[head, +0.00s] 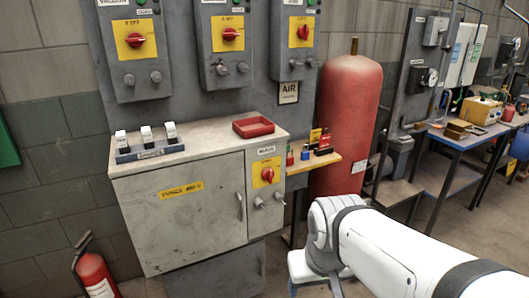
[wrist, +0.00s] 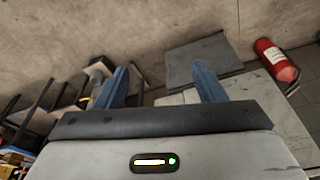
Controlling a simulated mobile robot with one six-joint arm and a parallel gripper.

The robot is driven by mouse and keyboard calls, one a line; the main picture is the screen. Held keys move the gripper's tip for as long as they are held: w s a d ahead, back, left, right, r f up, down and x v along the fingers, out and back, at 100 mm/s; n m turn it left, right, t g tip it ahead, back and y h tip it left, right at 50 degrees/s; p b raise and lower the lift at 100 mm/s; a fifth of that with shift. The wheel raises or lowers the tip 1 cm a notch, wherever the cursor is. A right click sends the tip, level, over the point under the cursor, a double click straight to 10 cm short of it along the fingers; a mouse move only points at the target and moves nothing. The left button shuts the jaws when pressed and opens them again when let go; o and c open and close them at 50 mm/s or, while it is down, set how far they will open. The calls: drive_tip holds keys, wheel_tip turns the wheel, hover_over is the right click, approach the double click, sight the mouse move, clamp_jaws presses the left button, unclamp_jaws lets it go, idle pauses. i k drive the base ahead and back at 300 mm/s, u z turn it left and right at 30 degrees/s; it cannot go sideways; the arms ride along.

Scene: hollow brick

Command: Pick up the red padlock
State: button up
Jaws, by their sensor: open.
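Several small items stand on the narrow wooden shelf (head: 318,161) beside the grey cabinet. A small red item (head: 290,157) is at its left, and a red and black item (head: 324,145) is further right. They are too small to tell which is the red padlock. My gripper shows in the wrist view (wrist: 163,86) with its two blue fingers apart and nothing between them. In the head view, my arm reaches in front of the red tank, and the gripper is mostly hidden at the bottom edge, well below the shelf. No padlock is clear in the wrist view.
The grey cabinet (head: 180,210) carries a red tray (head: 253,127) and a rack of labelled blocks (head: 150,149). A red tank (head: 347,120) stands behind the shelf. A fire extinguisher (head: 95,275) is at lower left. A blue-framed table (head: 465,135) is at right.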

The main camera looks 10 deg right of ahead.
sight(289, 159)
drive_tip(key=z, duration=0.4)
drive_tip(key=k, duration=1.2)
drive_tip(key=z, duration=0.85)
drive_tip(key=i, duration=0.7)
drive_tip(key=u, duration=0.45)
drive_tip(key=i, duration=1.15)
drive_tip(key=u, duration=1.05)
drive_tip(key=i, duration=0.45)
drive_tip(key=u, duration=0.2)
drive_tip(key=k, duration=0.85)
drive_tip(key=u, duration=0.2)
drive_tip(key=i, duration=0.6)
drive_tip(key=z, duration=0.05)
